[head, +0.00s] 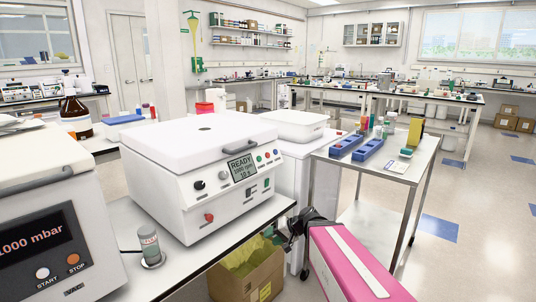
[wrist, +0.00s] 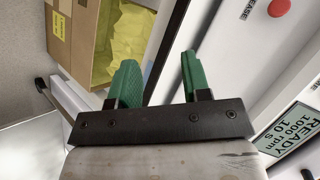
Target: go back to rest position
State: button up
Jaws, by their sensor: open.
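My gripper (wrist: 157,78) shows in the wrist view with its two green fingers apart and nothing between them. In the head view the dark end of my arm (head: 300,226) is beside the front right corner of the bench, above the floor. The fingers are hard to make out there. The white machine (head: 203,165) with its lid down stands on the bench to the left of my gripper. Its display (head: 242,167) reads READY, 1000 rpm, 10 s.
A cardboard box (head: 245,283) with a yellow bag is below my gripper. A cart (head: 392,174) with blue racks stands to the right. Open floor (head: 480,225) lies beyond it.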

jog(key=s+d+f+g+h, duration=0.1)
jog(key=d+f+h, duration=0.3)
jog(key=d, duration=0.4)
jog(key=s+d+f+g+h, duration=0.1)
jog(key=s+d+f+h, duration=0.3)
jog(key=d, duration=0.5)
jog(key=shift+s+f+g+h, duration=0.15)
jog(key=shift+f+g+h, duration=0.2)
jog(key=shift+h, duration=0.65)
